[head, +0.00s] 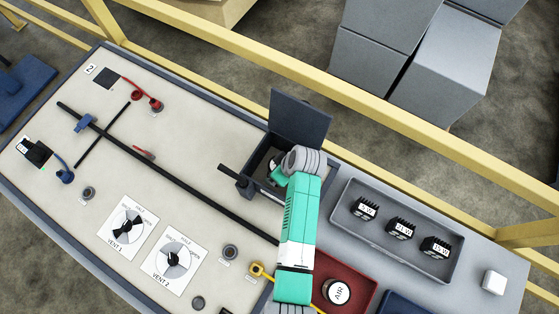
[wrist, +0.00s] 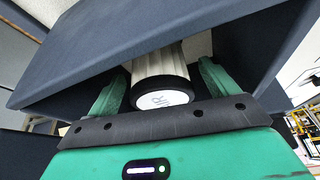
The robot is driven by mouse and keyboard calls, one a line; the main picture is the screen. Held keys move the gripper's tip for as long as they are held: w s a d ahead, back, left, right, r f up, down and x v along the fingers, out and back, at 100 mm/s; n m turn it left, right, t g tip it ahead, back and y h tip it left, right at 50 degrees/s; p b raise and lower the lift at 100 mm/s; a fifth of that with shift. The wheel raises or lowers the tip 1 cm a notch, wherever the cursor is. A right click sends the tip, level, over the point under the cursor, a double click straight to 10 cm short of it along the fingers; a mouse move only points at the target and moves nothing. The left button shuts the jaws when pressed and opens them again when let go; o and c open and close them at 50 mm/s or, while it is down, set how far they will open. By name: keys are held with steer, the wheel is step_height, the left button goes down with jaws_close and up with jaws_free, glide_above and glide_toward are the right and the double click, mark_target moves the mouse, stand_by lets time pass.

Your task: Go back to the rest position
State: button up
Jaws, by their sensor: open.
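My gripper (head: 277,168) reaches into a dark grey box (head: 258,152) whose lid (head: 300,115) stands open. In the wrist view the two green fingers of my gripper (wrist: 162,75) are apart, one on each side of a pale ribbed cylinder (wrist: 160,68). The cylinder has a black rim and a white, lettered end face that points towards the wrist camera. Dark panels of the box (wrist: 110,45) surround the fingers closely. I cannot tell whether either finger touches the cylinder. In the head view my arm hides much of the box's inside.
A grey tray (head: 345,222) with several black labelled blocks lies right of my arm. A red tray (head: 363,298) holds a round part marked AIR (head: 338,291). A black lever (head: 232,176) stands left of the box. A yellow rail (head: 330,80) runs behind the panel.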

steer(key=p+v, duration=0.1)
steer(key=v, duration=0.5)
steer(key=shift+s+d+r, duration=0.1)
steer(key=shift+r, duration=0.25)
steer(key=w+r+m+t+h+p, duration=0.1)
steer(key=w+r+m+t, duration=0.25)
steer(key=r, duration=0.95)
steer(key=w+r+m+t, duration=0.2)
steer(key=w+r+t, duration=0.15)
steer(key=r, duration=0.95)
steer(key=w+r+m+t+h+p, duration=0.15)
steer(key=r+t, duration=0.25)
steer(key=r, duration=0.9)
steer(key=s+a+r+m+t+b, duration=0.1)
steer(key=s+r+t, duration=0.5)
steer(key=r, duration=0.7)
steer(key=s+a+r+m+t+b, duration=0.15)
steer(key=s+r+t, duration=0.25)
steer(key=s+r, duration=0.65)
step_height(320, 180, up, 21)
steer(key=w+t+p, duration=0.1)
steer(key=p, duration=1.5)
steer(key=shift+w+p, duration=0.15)
steer(key=shift+p, duration=0.25)
